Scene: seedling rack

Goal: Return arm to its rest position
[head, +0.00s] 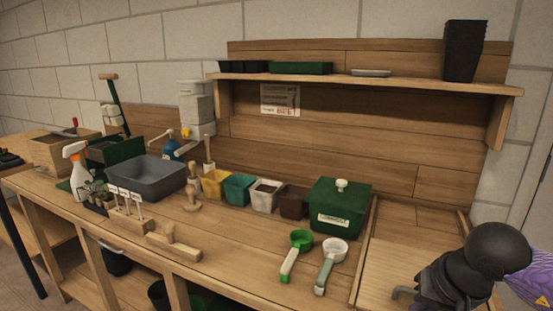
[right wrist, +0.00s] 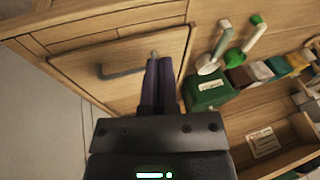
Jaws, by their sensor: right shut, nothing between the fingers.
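My right arm comes in at the lower right of the head view, dark with a purple section, over the right end of the wooden bench. In the right wrist view my right gripper (right wrist: 158,72) has its two dark fingers together, with nothing between them. The fingers overlap a wooden panel (right wrist: 95,50) that bears a grey bent handle (right wrist: 122,72); I cannot tell whether they touch it. In the head view the handle (head: 402,292) shows just left of my arm, and the fingertips are hidden. My left gripper is in neither view.
A green lidded box (head: 341,208), a green scoop (head: 298,246) and a white scoop (head: 331,260) are left of my right arm. A shelf (head: 400,82) with black pots (head: 464,50) hangs above. Several coloured pots, a grey tub (head: 150,182) and a spray bottle (head: 78,172) stand farther left.

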